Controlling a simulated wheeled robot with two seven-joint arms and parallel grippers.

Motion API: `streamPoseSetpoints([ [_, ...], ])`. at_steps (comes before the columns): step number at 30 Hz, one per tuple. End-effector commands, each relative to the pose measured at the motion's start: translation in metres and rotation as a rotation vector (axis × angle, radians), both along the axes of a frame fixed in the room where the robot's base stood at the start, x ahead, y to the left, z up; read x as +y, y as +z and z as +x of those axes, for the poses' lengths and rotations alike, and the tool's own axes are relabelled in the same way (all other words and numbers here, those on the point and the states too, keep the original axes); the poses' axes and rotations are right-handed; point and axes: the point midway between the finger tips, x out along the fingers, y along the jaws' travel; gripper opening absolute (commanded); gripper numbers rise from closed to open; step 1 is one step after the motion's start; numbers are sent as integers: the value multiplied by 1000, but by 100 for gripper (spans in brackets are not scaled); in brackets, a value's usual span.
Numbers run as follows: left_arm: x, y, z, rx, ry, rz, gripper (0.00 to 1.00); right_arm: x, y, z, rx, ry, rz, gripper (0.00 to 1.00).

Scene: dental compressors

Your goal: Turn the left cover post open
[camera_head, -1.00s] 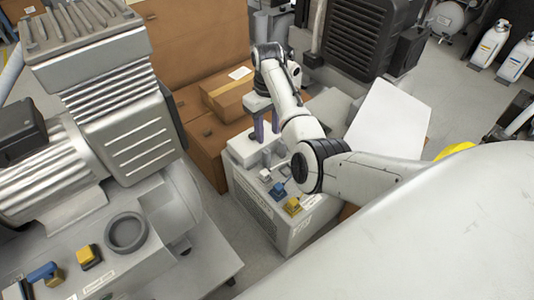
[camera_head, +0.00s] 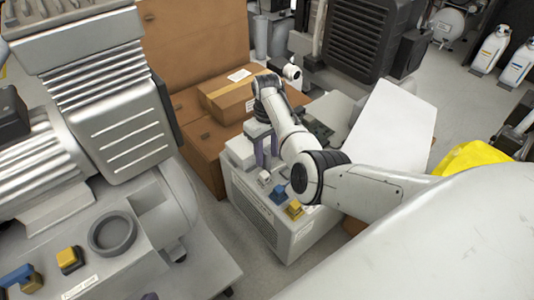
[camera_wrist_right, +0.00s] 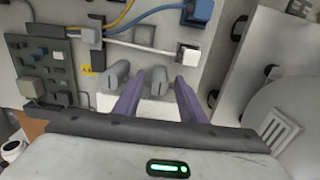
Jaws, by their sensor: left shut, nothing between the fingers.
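Two short grey slotted posts stand side by side in the right wrist view, a left post (camera_wrist_right: 117,75) and a right post (camera_wrist_right: 158,80). My right gripper (camera_wrist_right: 158,88) is open, its purple fingers apart. The right post shows between the fingertips; the left post is beside the left finger, and I cannot tell whether they touch. In the head view my right gripper (camera_head: 268,152) points down over the white-grey unit (camera_head: 245,205), and I cannot make out the posts there.
A green circuit board (camera_wrist_right: 45,70) and blue, white and yellow cables lie close by in the right wrist view. In the head view a large grey compressor (camera_head: 130,130) fills the left. Cardboard boxes (camera_head: 230,98) stand behind the unit, and a white panel (camera_head: 392,125) leans to its right.

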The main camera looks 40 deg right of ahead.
Motion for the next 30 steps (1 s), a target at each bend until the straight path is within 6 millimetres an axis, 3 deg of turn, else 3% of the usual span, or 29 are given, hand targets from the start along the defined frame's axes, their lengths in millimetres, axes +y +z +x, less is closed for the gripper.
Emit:
streamPoseSetpoints([
  [2,0,0,0,0,0,0,0,0,0,0,0,0,0,36],
  [6,0,0,0,1,0,1,0,0,0,0,0,0,0,12],
  [9,0,0,0,1,0,1,0,0,0,0,0,0,0,0],
  [20,3,3,0,6,1,18,0,0,3,0,2,-59,1,0],
  [30,16,-14,-8,71,-1,103,0,0,4,0,2,-308,0,0],
])
